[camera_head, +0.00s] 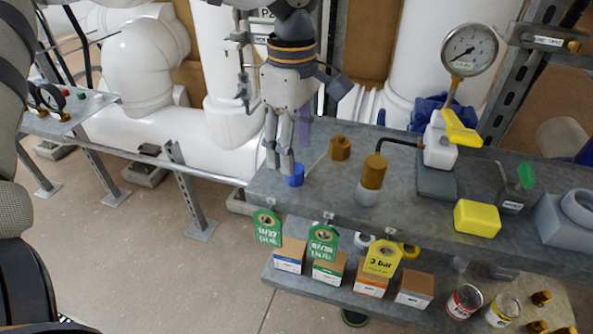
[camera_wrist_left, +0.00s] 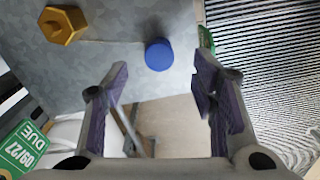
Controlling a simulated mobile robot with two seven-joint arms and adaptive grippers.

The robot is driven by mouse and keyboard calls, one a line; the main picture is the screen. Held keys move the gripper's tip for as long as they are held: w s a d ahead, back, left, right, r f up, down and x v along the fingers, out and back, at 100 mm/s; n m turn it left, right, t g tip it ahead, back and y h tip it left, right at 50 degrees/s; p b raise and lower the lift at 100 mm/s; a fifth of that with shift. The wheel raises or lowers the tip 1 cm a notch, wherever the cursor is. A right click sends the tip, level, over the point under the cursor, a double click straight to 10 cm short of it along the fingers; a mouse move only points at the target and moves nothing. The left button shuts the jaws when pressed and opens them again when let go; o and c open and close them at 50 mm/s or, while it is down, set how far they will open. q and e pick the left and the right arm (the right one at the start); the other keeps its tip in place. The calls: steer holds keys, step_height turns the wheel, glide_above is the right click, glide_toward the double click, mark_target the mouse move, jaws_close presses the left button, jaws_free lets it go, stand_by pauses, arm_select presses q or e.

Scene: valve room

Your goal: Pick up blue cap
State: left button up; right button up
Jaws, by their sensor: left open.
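The blue cap (camera_head: 295,176) stands on the grey metal shelf (camera_head: 330,198), near its left end. In the head view my left gripper (camera_head: 281,167) points down right beside the cap, and its fingers partly overlap the cap. In the left wrist view the cap (camera_wrist_left: 158,54) lies between the lines of the two fingers, just ahead of their tips. My left gripper (camera_wrist_left: 161,66) is open with nothing between its purple pads. Whether a finger touches the cap cannot be told. My right gripper is not in view.
A brass hex fitting (camera_head: 340,148) stands near the cap, with a brass-topped part (camera_head: 371,178) farther right. A yellow block (camera_head: 477,218) and a pressure gauge (camera_head: 469,50) are to the right. Green tags (camera_head: 267,227) hang from the shelf's front edge. White pipes stand behind.

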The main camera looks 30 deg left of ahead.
arm_select(q)
step_height(320, 180, down, 4)
steer(key=shift+d+f, duration=0.1)
steer(key=shift+f, duration=0.1)
steer(key=c, duration=0.9)
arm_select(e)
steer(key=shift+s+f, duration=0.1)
arm_select(q)
step_height(320, 180, up, 3)
steer(key=shift+w+f, duration=0.1)
steer(key=s+d+r, duration=0.2)
steer(key=s+r, duration=0.3)
steer(key=s, duration=0.1)
steer(key=s+d+r, duration=0.3)
steer(key=s+r, duration=0.2)
steer(key=s, duration=0.2)
steer(key=shift+d+r+p, duration=0.15)
steer(key=shift+d+p, duration=0.15)
steer(key=shift+p, duration=0.1)
steer(key=shift+o, duration=0.6)
steer(key=shift+c, duration=1.3)
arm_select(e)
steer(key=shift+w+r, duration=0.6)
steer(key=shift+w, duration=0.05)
